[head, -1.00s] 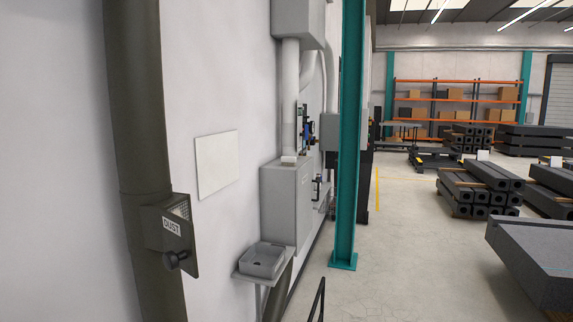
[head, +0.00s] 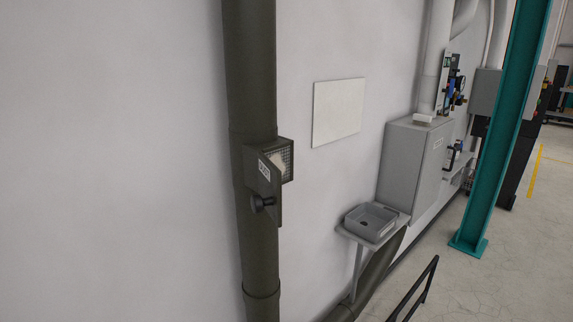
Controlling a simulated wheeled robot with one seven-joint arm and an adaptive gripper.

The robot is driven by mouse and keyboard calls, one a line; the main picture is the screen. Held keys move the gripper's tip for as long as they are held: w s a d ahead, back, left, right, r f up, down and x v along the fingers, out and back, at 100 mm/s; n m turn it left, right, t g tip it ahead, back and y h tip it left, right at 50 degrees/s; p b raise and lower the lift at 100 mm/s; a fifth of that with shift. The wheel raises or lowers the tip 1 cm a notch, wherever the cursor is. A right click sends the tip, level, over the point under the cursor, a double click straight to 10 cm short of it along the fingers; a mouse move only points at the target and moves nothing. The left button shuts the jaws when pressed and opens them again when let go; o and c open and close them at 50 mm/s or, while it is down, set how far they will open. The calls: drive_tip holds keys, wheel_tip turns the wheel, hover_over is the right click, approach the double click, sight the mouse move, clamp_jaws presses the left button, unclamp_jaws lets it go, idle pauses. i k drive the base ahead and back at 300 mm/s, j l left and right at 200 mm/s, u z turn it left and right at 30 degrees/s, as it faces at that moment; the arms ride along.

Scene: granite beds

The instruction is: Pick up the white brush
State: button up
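I cannot make out a white brush for certain. A small white object (head: 423,118) lies on top of the grey cabinet (head: 412,165) by the wall, too small to identify. A pale shape (head: 279,158) shows at the mesh in the open hatch of the dark pipe, partly hidden by the hatch door (head: 264,185). A small dark object lies in the grey basin (head: 370,222); I cannot tell what it is. My gripper is not in view.
The dark vertical pipe (head: 252,80) stands against the white wall. A blank white panel (head: 338,110) hangs to its right. A teal column (head: 497,150) stands farther right. A black bar frame (head: 415,287) rises low in front. Concrete floor (head: 510,270) lies open at right.

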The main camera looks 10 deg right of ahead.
sight(423, 120)
drive_tip(key=i+l, duration=0.15)
drive_tip(key=l, duration=0.25)
drive_tip(key=i+l, duration=0.1)
drive_tip(key=l, duration=0.3)
drive_tip(key=i+l, duration=0.15)
drive_tip(key=l, duration=0.2)
drive_tip(key=i+l+u, duration=0.1)
drive_tip(key=l, duration=0.3)
drive_tip(key=i+l, duration=0.1)
drive_tip(key=l, duration=0.3)
drive_tip(key=i+l, duration=0.15)
drive_tip(key=l, duration=0.25)
drive_tip(key=i+l, duration=0.1)
drive_tip(key=l, duration=0.3)
drive_tip(key=u, duration=0.05)
